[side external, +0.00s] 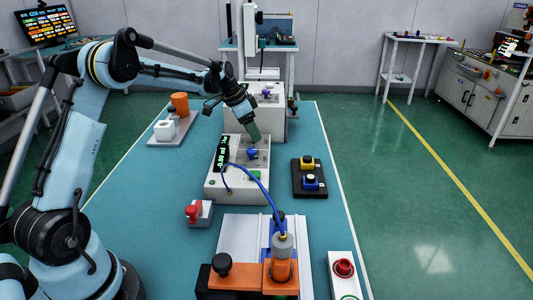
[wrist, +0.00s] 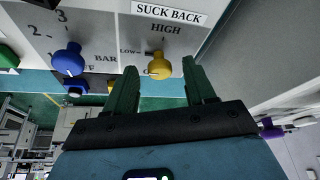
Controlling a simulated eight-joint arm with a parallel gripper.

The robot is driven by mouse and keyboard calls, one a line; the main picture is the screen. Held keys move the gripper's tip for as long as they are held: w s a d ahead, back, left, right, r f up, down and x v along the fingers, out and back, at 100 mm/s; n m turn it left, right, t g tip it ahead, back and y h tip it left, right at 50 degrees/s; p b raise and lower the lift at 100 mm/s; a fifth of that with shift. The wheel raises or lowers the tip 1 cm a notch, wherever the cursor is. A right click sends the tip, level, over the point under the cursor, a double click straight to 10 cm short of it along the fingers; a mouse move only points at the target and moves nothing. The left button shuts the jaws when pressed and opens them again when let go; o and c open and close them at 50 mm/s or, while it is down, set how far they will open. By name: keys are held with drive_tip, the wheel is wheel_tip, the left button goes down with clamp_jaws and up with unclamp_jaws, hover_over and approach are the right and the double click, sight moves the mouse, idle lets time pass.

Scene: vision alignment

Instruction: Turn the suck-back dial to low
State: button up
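The yellow suck-back dial (wrist: 160,66) is on a white panel under the words SUCK BACK, with HIGH printed above it and LOW to its upper left. Part of another label at its lower left is covered, and I cannot tell which mark the dial points at. My gripper (wrist: 159,68) is open, its two green fingers on either side of the dial with gaps visible; I cannot tell how far they reach along it. In the side view my gripper (side external: 254,137) points down at the back right of the white dispenser box (side external: 235,187) and hides the yellow dial.
A blue dial (wrist: 69,60) with a numbered BAR scale sits beside the yellow one. The box has a green-lit display (side external: 221,152) and a blue hose (side external: 262,187). A black block with yellow and blue buttons (side external: 309,178) stands to the right, a red switch (side external: 195,211) in front.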

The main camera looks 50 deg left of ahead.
drive_tip(key=v, duration=1.2)
drive_tip(key=shift+s, duration=0.1)
drive_tip(key=s+d+f+n+t, duration=0.1)
drive_tip(key=s+d+f+n, duration=0.1)
drive_tip(key=s+d, duration=0.7)
drive_tip(key=s+d+f+n+t+y, duration=0.1)
drive_tip(key=s+d+f+n+t, duration=0.1)
drive_tip(key=s+d, duration=0.8)
drive_tip(key=shift+d+f+n+y, duration=0.3)
drive_tip(key=shift+d+f, duration=0.2)
drive_tip(key=shift+d, duration=0.15)
drive_tip(key=shift+o, duration=0.3)
drive_tip(key=shift+r, duration=0.1)
